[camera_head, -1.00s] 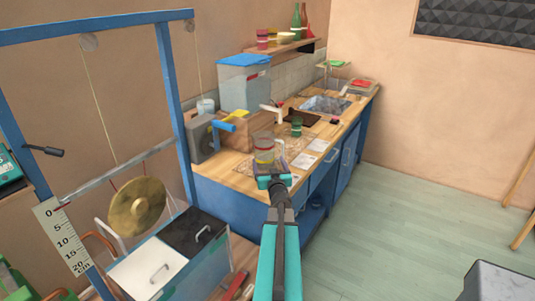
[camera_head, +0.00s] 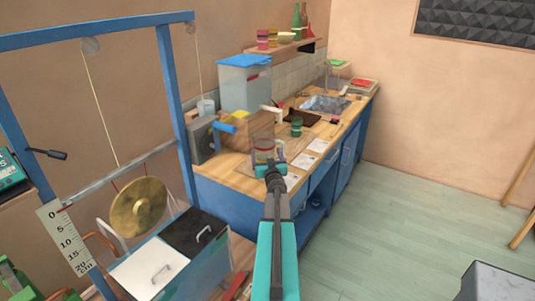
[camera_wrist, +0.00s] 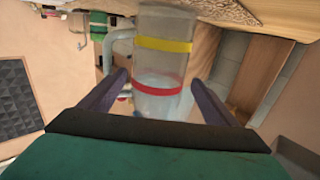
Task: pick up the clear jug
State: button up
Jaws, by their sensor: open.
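The clear jug (camera_wrist: 160,65) stands out in the wrist view, see-through with a yellow band and a red band. A pale handle (camera_wrist: 120,42) is at its left in that view. My gripper (camera_wrist: 160,95) is open, with one dark finger on each side of the jug. I cannot tell whether either finger touches it. In the head view my gripper (camera_head: 269,160) is at the near edge of the wooden counter (camera_head: 240,182), at the jug (camera_head: 263,150). The gripper and arm partly cover the jug's lower part there.
A green cup (camera_head: 296,127) stands just behind and right of the jug. A grey speaker-like box (camera_head: 203,138) and a blue-lidded bin (camera_head: 240,90) are to the left. Pale sheets (camera_head: 303,161) lie to the right. A blue frame with a gong (camera_head: 138,207) stands front left.

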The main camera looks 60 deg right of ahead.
jog(key=shift+w+d, duration=0.15)
dwell(0.3)
jog(key=shift+f+p+x, duration=0.15)
jog(key=shift+p+x, duration=0.35)
jog(key=shift+x, duration=0.75)
jog(key=shift+f+p+x, duration=0.15)
jog(key=shift+p+x, duration=0.35)
jog(key=shift+x, duration=0.75)
jog(key=c, duration=0.9)
